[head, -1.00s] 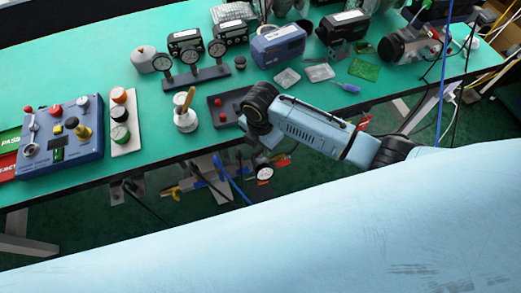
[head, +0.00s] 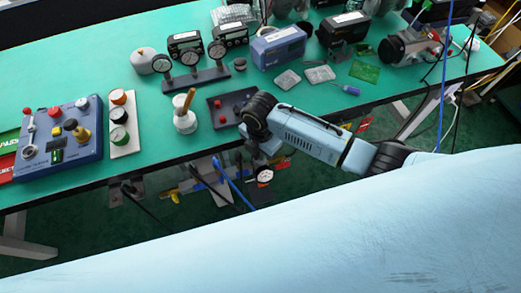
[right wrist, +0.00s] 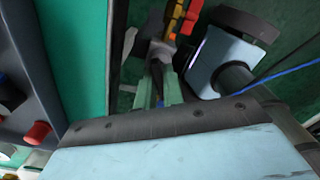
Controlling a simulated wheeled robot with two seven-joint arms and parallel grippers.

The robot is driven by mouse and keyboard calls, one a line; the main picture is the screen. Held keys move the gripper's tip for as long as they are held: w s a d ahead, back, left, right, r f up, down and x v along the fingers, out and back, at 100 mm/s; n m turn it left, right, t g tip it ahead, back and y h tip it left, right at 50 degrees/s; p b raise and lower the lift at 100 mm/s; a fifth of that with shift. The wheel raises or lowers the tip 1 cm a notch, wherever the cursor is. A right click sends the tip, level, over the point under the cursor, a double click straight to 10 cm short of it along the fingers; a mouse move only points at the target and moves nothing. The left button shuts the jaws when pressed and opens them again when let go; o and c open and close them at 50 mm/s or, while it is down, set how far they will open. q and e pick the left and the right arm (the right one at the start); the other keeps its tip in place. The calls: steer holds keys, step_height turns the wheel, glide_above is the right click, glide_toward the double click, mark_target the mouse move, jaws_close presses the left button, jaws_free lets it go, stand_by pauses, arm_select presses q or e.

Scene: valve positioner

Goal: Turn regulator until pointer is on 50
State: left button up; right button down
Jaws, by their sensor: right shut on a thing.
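The regulator's round white gauge (head: 264,174) hangs just below the bench's front edge in the head view. Its pointer and numbers are too small to read. My right gripper (head: 258,155) reaches down over the bench edge, right above the gauge, with its jaws mostly hidden by my wrist. In the right wrist view my right gripper (right wrist: 160,88) is shut on the regulator's knob, which is largely hidden between the fingers. A grey part of the regulator (right wrist: 158,50) shows just beyond the fingertips. My left gripper is in neither view.
The green bench (head: 330,110) runs close behind my right wrist. A dark plate with red knobs (head: 226,108), a white holder with a wooden handle (head: 185,115) and a blue control box (head: 58,140) stand near its front edge. Yellow-handled fittings (head: 172,195) and a blue hose hang below.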

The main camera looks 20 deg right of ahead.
steer(key=shift+r+m+p, duration=0.2)
steer(key=shift+m+p, duration=0.7)
steer(key=shift+p, duration=0.35)
steer(key=shift+f+m+p, duration=0.1)
steer(key=shift+m+p, duration=0.2)
steer(key=shift+m, duration=0.1)
steer(key=shift+f, duration=0.1)
steer(key=c, duration=1.5)
jaws_free()
step_height(320, 180, up, 13)
steer(key=p, duration=0.2)
steer(key=shift+r+p, duration=0.2)
steer(key=shift+p, duration=0.1)
